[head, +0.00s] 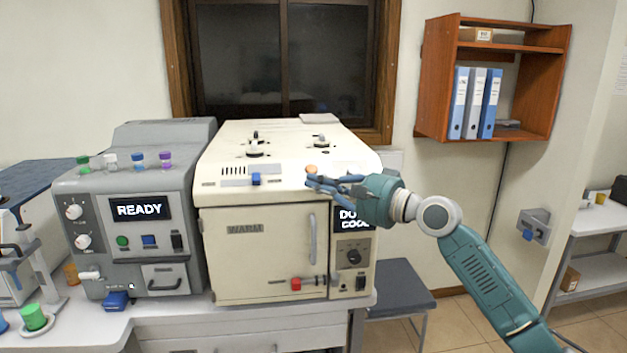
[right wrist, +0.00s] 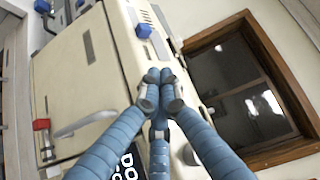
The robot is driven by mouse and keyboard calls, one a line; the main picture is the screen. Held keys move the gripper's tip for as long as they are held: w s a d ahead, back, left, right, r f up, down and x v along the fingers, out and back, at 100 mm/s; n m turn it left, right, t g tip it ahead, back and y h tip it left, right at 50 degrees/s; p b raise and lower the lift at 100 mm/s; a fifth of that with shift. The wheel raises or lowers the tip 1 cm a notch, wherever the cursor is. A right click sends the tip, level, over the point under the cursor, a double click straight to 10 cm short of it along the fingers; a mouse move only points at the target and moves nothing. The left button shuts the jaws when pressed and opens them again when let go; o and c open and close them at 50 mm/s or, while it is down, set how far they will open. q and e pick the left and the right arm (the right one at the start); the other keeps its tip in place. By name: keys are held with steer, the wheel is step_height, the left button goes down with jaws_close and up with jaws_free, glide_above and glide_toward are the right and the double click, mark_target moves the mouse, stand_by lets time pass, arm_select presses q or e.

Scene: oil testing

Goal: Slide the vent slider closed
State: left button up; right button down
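The vent slider (head: 256,179) is a small blue knob on the front top edge of the cream oven (head: 262,222), just right of a row of dark vent slots (head: 233,170). The blue knob also shows in the right wrist view (right wrist: 143,30), beyond the fingertips. My right gripper (head: 310,181) is over the front right part of the oven top, to the right of the slider and apart from it. In the right wrist view its blue fingers (right wrist: 159,78) meet at the tips, with nothing seen between them. My left gripper is not in view.
A grey machine reading READY (head: 140,209) stands left of the oven. The oven front has a red latch (head: 296,284). The oven top between fingers and slider looks clear.

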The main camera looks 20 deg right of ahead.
mark_target(276, 177)
steer(key=p+x, duration=0.3)
steer(key=x, duration=0.4)
steer(key=shift+w+a+r, duration=0.1)
steer(key=shift+w+r, duration=0.05)
steer(key=shift+w, duration=0.2)
steer(key=shift+w+a+p, duration=0.2)
steer(key=shift+a+p, duration=0.6)
steer(key=shift+a, duration=0.45)
steer(key=shift+w+a, duration=0.1)
steer(key=shift+a, duration=0.4)
steer(key=shift+f, duration=0.3)
